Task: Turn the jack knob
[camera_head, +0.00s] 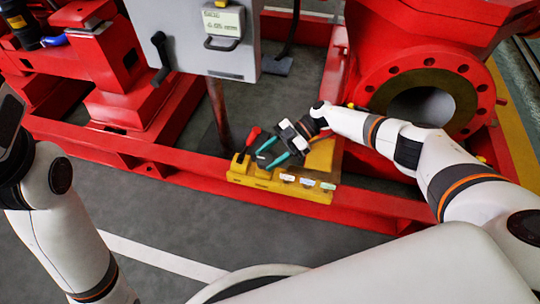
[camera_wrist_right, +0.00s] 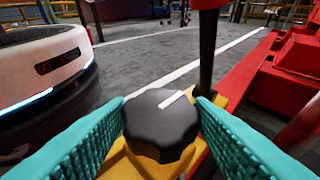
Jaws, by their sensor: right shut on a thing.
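The jack knob (camera_wrist_right: 162,122) is a dark, ribbed round knob with a white line on top, seen large in the right wrist view. In that view the white line slants toward the upper right. My right gripper (camera_wrist_right: 163,112) has its two teal ribbed fingers on either side of the knob and is shut on it. In the head view my right gripper (camera_head: 267,154) reaches down to the yellow jack block (camera_head: 316,193), and the knob is hard to make out between the fingers. My left arm shows at the left edge; its gripper is not visible.
A red-handled lever (camera_head: 249,139) stands close beside the fingers. A grey control box (camera_head: 196,35) on a post is just behind. The red pump flange (camera_head: 426,85) and red frame (camera_head: 150,150) surround the block. Grey floor (camera_head: 190,215) in front is clear.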

